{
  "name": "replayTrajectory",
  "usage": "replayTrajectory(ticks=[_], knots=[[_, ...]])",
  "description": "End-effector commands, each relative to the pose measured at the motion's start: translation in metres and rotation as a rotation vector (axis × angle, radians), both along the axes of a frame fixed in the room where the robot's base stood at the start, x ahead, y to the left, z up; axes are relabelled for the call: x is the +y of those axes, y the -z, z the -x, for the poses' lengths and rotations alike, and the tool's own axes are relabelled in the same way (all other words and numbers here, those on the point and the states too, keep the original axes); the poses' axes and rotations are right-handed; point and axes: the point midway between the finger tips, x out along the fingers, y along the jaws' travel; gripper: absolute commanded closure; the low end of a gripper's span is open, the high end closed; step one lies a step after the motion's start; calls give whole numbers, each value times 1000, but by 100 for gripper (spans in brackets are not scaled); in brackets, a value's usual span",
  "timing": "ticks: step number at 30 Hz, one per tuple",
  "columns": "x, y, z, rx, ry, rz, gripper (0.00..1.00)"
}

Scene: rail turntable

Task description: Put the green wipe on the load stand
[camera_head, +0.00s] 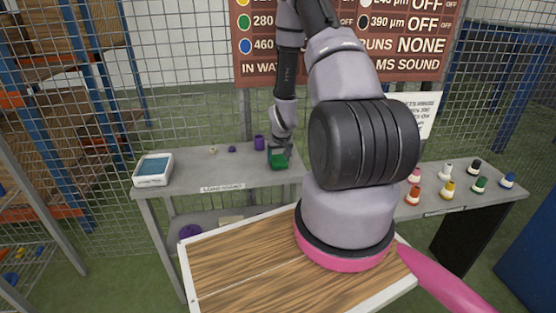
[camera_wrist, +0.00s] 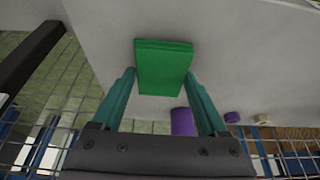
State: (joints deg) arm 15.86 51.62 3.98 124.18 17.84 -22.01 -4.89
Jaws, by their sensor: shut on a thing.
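The green wipe (camera_head: 279,162) is a flat green block at the right end of the load stand (camera_head: 190,184), a grey table with a label on its front edge. My gripper (camera_head: 279,151) is above the stand's right end and is shut on the wipe. In the wrist view, the wipe (camera_wrist: 163,66) sits between the two teal fingers of my gripper (camera_wrist: 162,78), with the grey stand top (camera_wrist: 235,60) behind it. I cannot tell whether the wipe touches the stand top.
On the stand are a purple cylinder (camera_head: 259,143), a small purple piece (camera_head: 232,149), a beige piece (camera_head: 212,150) and a white tray (camera_head: 139,182) with blue inside. Several small bottles (camera_head: 447,190) stand on the right table. Wire fencing (camera_head: 190,70) runs behind. The stand's middle front is clear.

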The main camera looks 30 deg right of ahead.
Motion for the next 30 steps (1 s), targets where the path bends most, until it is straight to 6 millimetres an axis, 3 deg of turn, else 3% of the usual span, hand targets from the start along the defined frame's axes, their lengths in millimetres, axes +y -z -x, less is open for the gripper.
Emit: replayTrajectory(ticks=[13, 14, 15, 25, 30], knots=[[0, 9, 0, 1, 0, 0, 68], [0, 9, 0, 0, 0, 0, 16], [0, 9, 0, 0, 0, 0, 1], [0, 8, 0, 0, 0, 0, 0], [2, -8, 4, -3, -1, 1, 0]])
